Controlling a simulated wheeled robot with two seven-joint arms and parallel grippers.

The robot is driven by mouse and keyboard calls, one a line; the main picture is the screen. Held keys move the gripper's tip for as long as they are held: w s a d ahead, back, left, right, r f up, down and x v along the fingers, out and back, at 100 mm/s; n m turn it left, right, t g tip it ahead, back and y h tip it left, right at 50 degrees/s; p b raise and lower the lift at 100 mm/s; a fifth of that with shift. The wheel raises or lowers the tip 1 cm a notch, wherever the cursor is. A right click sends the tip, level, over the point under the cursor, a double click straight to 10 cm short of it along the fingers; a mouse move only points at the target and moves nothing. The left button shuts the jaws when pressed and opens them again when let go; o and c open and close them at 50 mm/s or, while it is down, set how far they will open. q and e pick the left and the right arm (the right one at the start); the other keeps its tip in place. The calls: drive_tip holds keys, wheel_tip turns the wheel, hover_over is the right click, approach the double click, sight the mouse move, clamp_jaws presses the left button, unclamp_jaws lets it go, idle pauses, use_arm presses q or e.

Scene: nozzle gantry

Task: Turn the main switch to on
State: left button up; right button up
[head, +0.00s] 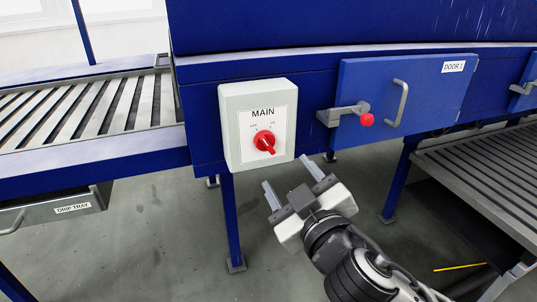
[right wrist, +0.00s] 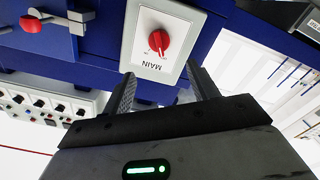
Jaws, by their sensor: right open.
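The main switch is a pale grey box (head: 234,150) on the blue frame, with a white plate marked MAIN and a red rotary knob (head: 265,141). Small OFF and ON marks sit above the knob, OFF to the left and ON to the right. The knob's grip looks slanted; which mark it is set to is hard to tell. My right gripper (head: 287,171) is open and empty, just below and right of the box, apart from it. In the right wrist view the knob (right wrist: 159,41) appears upside down, beyond and between the spread fingers (right wrist: 162,75). My left gripper is out of view.
Right of the switch is DOOR 1 (head: 429,98) with a grey handle and a red-knobbed latch (head: 347,115). A slatted roller bed (head: 95,112) and a drip tray (head: 62,210) are at the left. Another slatted bed (head: 485,170) stands at the right.

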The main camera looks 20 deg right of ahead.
sight(267, 145)
drive_tip(key=w+p, duration=0.1)
drive_tip(key=w, duration=1)
drive_tip(key=shift+a, duration=0.2)
drive_tip(key=c, duration=1)
